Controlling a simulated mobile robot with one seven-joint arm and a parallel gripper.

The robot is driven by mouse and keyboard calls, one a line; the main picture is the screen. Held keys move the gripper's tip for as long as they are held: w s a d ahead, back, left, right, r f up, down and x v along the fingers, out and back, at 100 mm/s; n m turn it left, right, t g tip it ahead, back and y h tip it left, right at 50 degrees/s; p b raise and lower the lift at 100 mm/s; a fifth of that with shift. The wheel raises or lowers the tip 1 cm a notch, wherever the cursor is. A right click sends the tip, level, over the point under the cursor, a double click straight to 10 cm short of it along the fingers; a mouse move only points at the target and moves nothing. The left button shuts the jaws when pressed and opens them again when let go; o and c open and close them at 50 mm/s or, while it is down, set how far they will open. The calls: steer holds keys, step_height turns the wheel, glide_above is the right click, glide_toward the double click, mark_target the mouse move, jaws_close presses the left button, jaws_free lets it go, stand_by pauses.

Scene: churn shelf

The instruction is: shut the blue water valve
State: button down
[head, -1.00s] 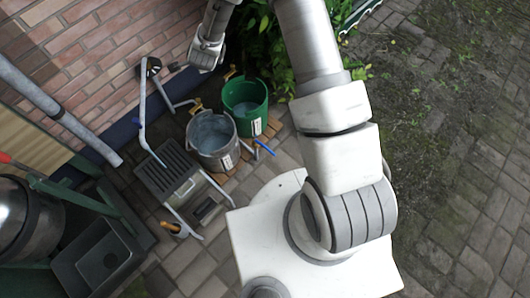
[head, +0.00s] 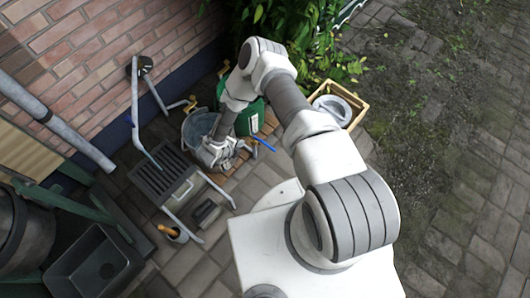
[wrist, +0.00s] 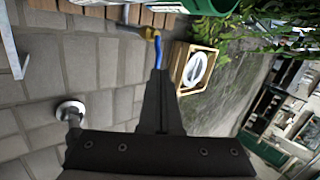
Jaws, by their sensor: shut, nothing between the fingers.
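The blue valve handle (head: 264,145) shows in the head view as a thin blue bar just right of my gripper, beside the wooden slats. In the wrist view the blue handle (wrist: 159,48) joins a brass-coloured fitting (wrist: 150,33) and lies just beyond my fingertips. My gripper (wrist: 160,74) is shut and empty, its tips close to the handle's near end. I cannot tell whether they touch. In the head view my gripper's end is low in front of the grey bucket (head: 193,128) and hides part of it.
A green bucket (head: 246,122) stands behind my arm. A wooden crate with a white basin (head: 352,98) stands to the right. Bare paving (wrist: 110,75) lies around my gripper in the wrist view.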

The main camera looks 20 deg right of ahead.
steer(key=s+d+f+m+g+h, duration=0.1)
steer(key=s+f, duration=0.2)
steer(key=s, duration=0.2)
steer(key=shift+d+f, duration=0.15)
steer(key=shift+f, duration=0.25)
steer(key=shift+b, duration=0.3)
steer(key=w+d+r+b+x, duration=0.1)
steer(key=b+x, duration=0.4)
steer(key=x, duration=0.8)
steer(key=shift+d+r, duration=0.25)
steer(key=shift+d, duration=0.05)
steer(key=shift+d, duration=0.1)
steer(key=shift+w+d, duration=0.1)
steer(key=shift+d, duration=0.1)
